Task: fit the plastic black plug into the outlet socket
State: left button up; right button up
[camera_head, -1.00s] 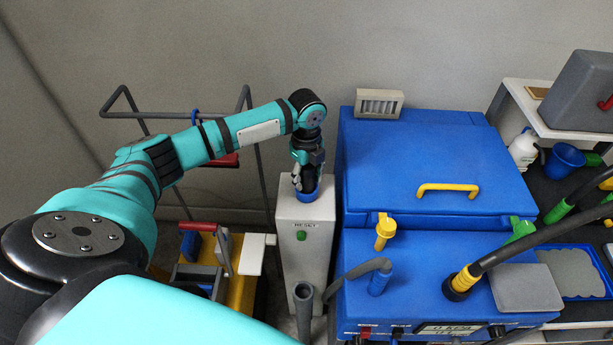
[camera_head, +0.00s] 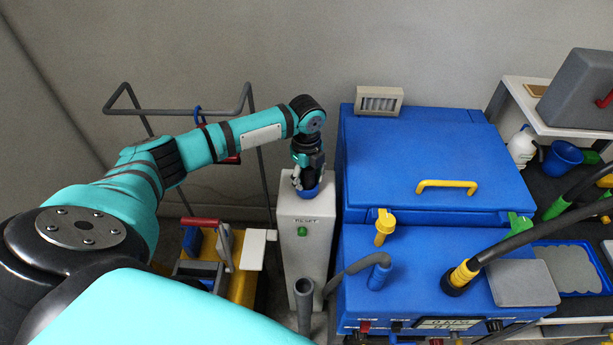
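My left gripper (camera_head: 306,183) points straight down at the top of a pale grey post with a green RESET button. A blue round piece (camera_head: 309,192), which looks like the outlet socket, shows at its fingertips on the post top. The fingers are small and dark here, and I cannot tell how far apart they are. I cannot make out the black plug; anything between the fingers is hidden by them. My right gripper is not in view.
The grey post (camera_head: 301,255) stands close beside a blue machine (camera_head: 430,160) with a yellow handle (camera_head: 447,185). A grey pipe (camera_head: 304,300) rises in front of the post. A yellow cart (camera_head: 210,270) with a red grip stands to the left. Black hoses cross the right side.

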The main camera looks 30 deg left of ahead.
pick_arm(q)
jog(key=shift+o, duration=0.8)
jog(key=shift+s+d+f, duration=0.15)
jog(key=shift+s+f, duration=0.15)
jog(key=shift+f, duration=0.3)
jog(key=shift+w, duration=0.1)
jog(key=shift+r, duration=0.35)
jog(key=r, duration=0.4)
jog(key=r+b, duration=0.1)
jog(key=r, duration=0.3)
jog(key=r+b, duration=0.1)
jog(key=r, duration=0.4)
jog(key=shift+w, duration=0.25)
jog(key=shift+f, duration=0.1)
